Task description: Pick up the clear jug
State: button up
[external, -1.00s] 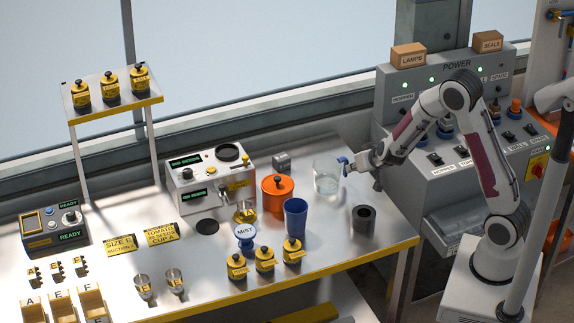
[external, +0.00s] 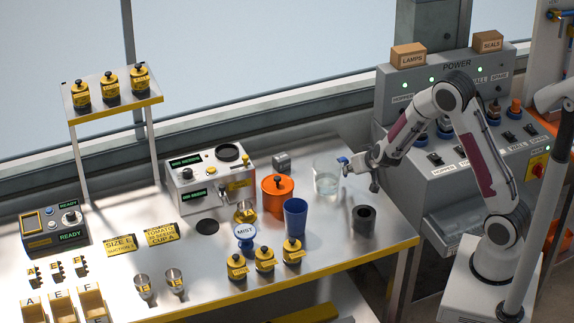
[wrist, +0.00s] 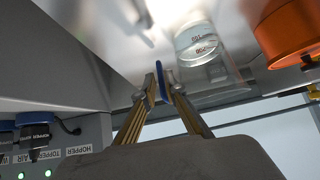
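The clear jug (external: 326,179) stands upright on the metal bench, left of my gripper. It has a blue handle on its right side. My gripper (external: 350,164) is at the handle, at about the height of the jug's rim. In the wrist view the jug (wrist: 203,55) shows its graduation marks, upper right of the fingers. The blue handle (wrist: 160,78) lies between my two fingertips (wrist: 161,86), which are close to it on both sides. Whether both fingers press on it cannot be told.
An orange lidded pot (external: 277,195) stands left of the jug, also in the wrist view (wrist: 289,30). A dark hollow cylinder (external: 364,219) stands in front, right of a blue cup (external: 295,217). The grey power console (external: 440,165) is close on the right.

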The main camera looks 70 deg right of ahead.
dwell(0.3)
jog(key=shift+f+x, duration=0.2)
jog(key=shift+x, duration=2.25)
grip_shut()
jog(key=shift+r, duration=0.35)
jog(key=shift+r, duration=4.35)
